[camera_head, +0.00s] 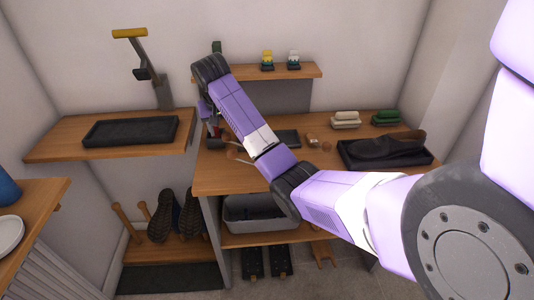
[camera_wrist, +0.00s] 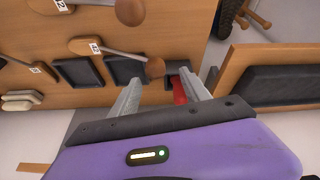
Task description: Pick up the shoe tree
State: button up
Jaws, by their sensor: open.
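The other shoe tree (camera_wrist: 130,12) is cut off by the top edge. In the head view, a shoe tree (camera_head: 232,154) lies at the bench's left end, partly hidden by my arm. My gripper (camera_wrist: 161,78) is open, with nothing held. A red thing (camera_wrist: 180,90) shows between its fingers; I cannot tell what it is.
Dark trays (camera_wrist: 80,74) lie beside the shoe trees on the bench (camera_head: 210,183). A black tray (camera_head: 130,131) lies on the left shelf. A small shelf (camera_head: 300,72) holds little bottles above. A grey bin (camera_head: 240,225) sits below.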

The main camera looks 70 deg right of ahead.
aim_at(228, 141)
jog(key=shift+s+f, duration=0.15)
jog(key=shift+f, duration=0.2)
jog(key=x, duration=0.2)
jog(key=p+x, duration=0.1)
jog(key=x, duration=0.4)
jog(key=shift+s+f, duration=0.2)
jog(key=shift+s, duration=0.05)
jog(key=c, duration=1.2)
